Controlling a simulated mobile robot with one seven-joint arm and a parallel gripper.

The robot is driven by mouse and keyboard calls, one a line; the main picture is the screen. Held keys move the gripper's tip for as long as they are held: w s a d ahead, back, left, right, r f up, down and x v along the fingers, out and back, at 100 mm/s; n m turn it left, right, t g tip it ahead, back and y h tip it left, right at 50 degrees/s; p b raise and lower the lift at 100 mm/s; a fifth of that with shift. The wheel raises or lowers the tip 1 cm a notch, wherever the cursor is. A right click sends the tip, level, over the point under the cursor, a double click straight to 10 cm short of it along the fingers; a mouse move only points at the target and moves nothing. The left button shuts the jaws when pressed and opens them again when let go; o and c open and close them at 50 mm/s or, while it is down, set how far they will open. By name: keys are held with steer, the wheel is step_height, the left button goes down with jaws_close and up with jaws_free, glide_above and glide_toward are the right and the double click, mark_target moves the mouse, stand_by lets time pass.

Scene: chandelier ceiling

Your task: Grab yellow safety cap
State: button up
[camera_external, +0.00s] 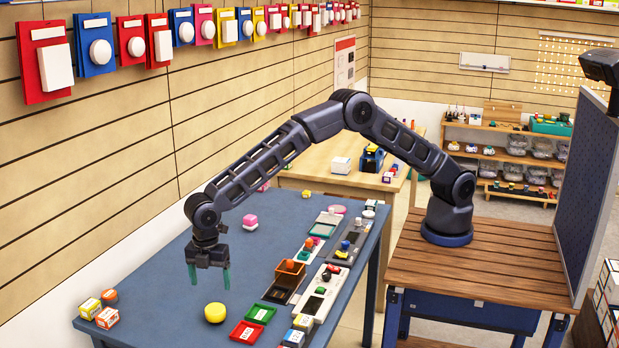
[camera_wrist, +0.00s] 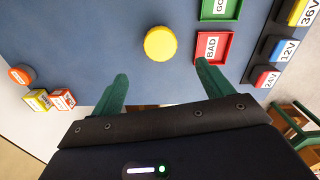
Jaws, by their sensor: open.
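The yellow safety cap (camera_external: 215,312) is a round, ridged yellow disc lying on the blue table top (camera_external: 190,268). In the wrist view the yellow cap (camera_wrist: 160,43) lies beyond my fingertips, roughly centred between them sideways. My gripper (camera_external: 210,278) is open and empty, with two green fingers pointing down above the table. In the wrist view my gripper (camera_wrist: 162,70) shows both fingers wide apart. The fingers do not touch the cap, and nothing hides it.
A red tray marked BAD (camera_wrist: 211,47) and a green tray (camera_wrist: 220,9) lie just right of the cap. Labelled boxes (camera_wrist: 46,100) and an orange cap (camera_wrist: 20,75) sit at the left. Electronic panels (camera_external: 322,292) line the table's right side.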

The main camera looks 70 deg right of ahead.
mark_target(215, 308)
steer(key=shift+s+a+f, duration=0.1)
steer(key=shift+a+f, duration=0.2)
steer(key=shift+f, duration=0.25)
step_height(215, 308, down, 5)
steer(key=shift+d+f, duration=0.25)
steer(key=shift+f, duration=1.1)
steer(key=shift+d+f, duration=0.25)
steer(key=shift+f, duration=1.05)
steer(key=c, duration=1.1)
steer(key=shift+o, duration=0.2)
steer(key=shift+r, duration=0.1)
